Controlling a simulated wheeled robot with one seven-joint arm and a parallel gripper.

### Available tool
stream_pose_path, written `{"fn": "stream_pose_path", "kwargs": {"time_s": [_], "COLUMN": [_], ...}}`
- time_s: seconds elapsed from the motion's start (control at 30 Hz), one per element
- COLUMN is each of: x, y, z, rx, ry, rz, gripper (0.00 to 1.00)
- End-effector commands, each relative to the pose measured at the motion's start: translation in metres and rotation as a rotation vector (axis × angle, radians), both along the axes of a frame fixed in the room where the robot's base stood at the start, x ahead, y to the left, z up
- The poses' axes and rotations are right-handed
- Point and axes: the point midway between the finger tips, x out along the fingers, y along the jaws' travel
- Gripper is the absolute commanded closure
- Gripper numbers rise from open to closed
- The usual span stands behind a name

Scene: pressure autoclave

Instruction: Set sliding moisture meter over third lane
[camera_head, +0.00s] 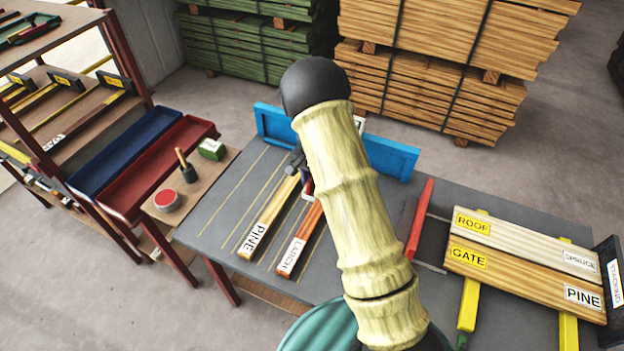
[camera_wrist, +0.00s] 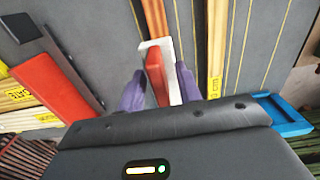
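A red block with a white bracket, seemingly the moisture meter (camera_wrist: 155,72), shows in the wrist view between the two purple fingers of my gripper (camera_wrist: 159,80). The bracket's end reaches over the orange-brown larch board (camera_wrist: 155,18). I cannot tell whether the fingers press on the block. In the head view my arm hides most of the meter and gripper; a small red and white part of the meter (camera_head: 307,189) shows. The larch board (camera_head: 296,245) and the pine board (camera_head: 265,220) lie side by side in lanes marked by yellow lines on the grey table (camera_head: 215,215).
A blue rail (camera_head: 390,158) runs along the table's back. A red bar (camera_head: 419,218) and boards labelled spruce (camera_head: 530,240) and pine (camera_head: 525,277) lie to the right. A red tray (camera_head: 155,165), brush pot (camera_head: 189,172) and red-topped tin (camera_head: 167,200) stand left. The left lanes are bare.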

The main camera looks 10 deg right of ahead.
Motion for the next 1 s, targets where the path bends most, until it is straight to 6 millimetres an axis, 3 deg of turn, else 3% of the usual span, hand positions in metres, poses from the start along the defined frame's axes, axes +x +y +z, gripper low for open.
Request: {"fn": "stream_pose_path", "kwargs": {"time_s": [0.17, 0.37, 1.0], "x": [0.000, 0.001, 0.001], "y": [0.000, 0.000, 0.000], "z": [0.002, 0.023, 0.149], "rx": [0.000, 0.001, -0.001], "ry": [0.000, -0.004, -0.004], "rz": [0.001, 0.002, 0.001], "gripper": [0.65, 0.65, 0.65]}}
